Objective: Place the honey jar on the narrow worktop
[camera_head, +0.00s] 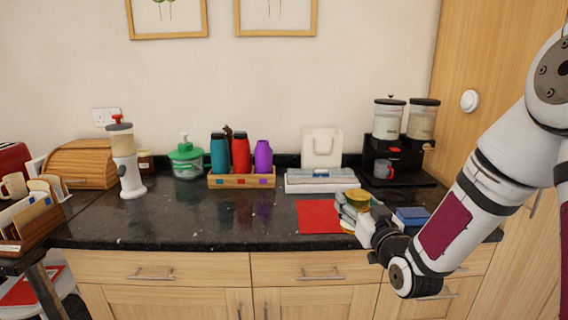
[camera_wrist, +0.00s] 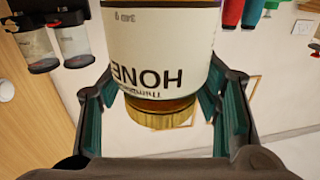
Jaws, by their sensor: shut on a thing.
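The honey jar shows in the wrist view (camera_wrist: 155,50) with a white label reading "HONE" and a gold lid. My gripper (camera_wrist: 160,95) is shut on it, one teal-padded finger on each side. In the head view my gripper (camera_head: 358,222) is above the front right of the dark granite worktop (camera_head: 180,222), by a red mat. The jar's gold part (camera_head: 356,196) shows there above the fingers, which hide much of the jar. I cannot tell whether the jar touches anything below. A dark surface on a leg (camera_head: 22,262) is at the far left; which one is the narrow worktop is unclear.
The red mat (camera_head: 319,216) lies left of my gripper and a blue box (camera_head: 411,215) right of it. A bottle crate (camera_head: 241,181), a white dispenser (camera_head: 126,165) and a black coffee machine (camera_head: 389,165) stand farther back. The front middle of the granite is clear.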

